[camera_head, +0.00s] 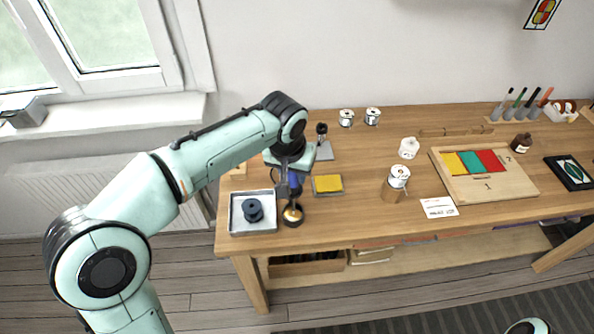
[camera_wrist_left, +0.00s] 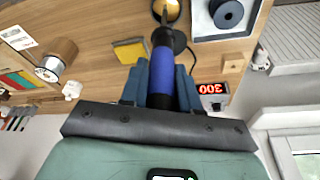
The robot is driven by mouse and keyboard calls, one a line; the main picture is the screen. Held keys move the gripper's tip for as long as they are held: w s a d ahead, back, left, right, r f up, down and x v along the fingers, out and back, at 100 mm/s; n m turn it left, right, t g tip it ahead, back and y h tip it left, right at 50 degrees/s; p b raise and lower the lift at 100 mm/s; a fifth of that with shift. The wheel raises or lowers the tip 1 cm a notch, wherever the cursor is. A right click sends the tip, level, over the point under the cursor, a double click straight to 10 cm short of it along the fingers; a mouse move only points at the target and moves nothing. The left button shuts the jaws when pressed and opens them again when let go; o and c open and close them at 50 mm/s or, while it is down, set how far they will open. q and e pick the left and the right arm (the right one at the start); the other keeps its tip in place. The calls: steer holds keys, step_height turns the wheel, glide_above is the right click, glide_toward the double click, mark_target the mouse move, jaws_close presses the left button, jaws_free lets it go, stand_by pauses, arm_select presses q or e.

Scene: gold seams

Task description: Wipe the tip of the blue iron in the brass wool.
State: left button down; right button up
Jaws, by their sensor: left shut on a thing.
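My left gripper (camera_head: 290,180) is shut on the blue iron (camera_head: 295,188), which points down toward the front of the bench. In the left wrist view the fingers (camera_wrist_left: 160,92) close around the iron's blue grip (camera_wrist_left: 162,70). The brass wool (camera_head: 292,215) sits in a dark round holder near the bench's front edge; it also shows in the left wrist view (camera_wrist_left: 174,8). The iron's tip lies over the wool in both views. I cannot tell whether it touches or is sunk in it. My right gripper is not in view.
A metal tray (camera_head: 235,222) with a dark spool (camera_head: 253,210) stands just left of the wool. A yellow sponge (camera_head: 327,184) lies to its right. A solder spool (camera_head: 398,177), a white card (camera_head: 439,207) and a wooden board (camera_head: 460,190) are farther right.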

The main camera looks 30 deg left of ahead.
arm_select(q)
steer(key=shift+s+a, duration=0.3)
steer(key=shift+a, duration=0.05)
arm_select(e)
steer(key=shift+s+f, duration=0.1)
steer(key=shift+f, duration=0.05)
arm_select(q)
steer(key=shift+a, duration=0.1)
steer(key=shift+s+a, duration=0.25)
steer(key=shift+a, duration=0.1)
steer(key=shift+r, duration=0.15)
step_height(320, 180, up, 6)
steer(key=p, duration=0.4)
steer(key=shift+w, duration=0.1)
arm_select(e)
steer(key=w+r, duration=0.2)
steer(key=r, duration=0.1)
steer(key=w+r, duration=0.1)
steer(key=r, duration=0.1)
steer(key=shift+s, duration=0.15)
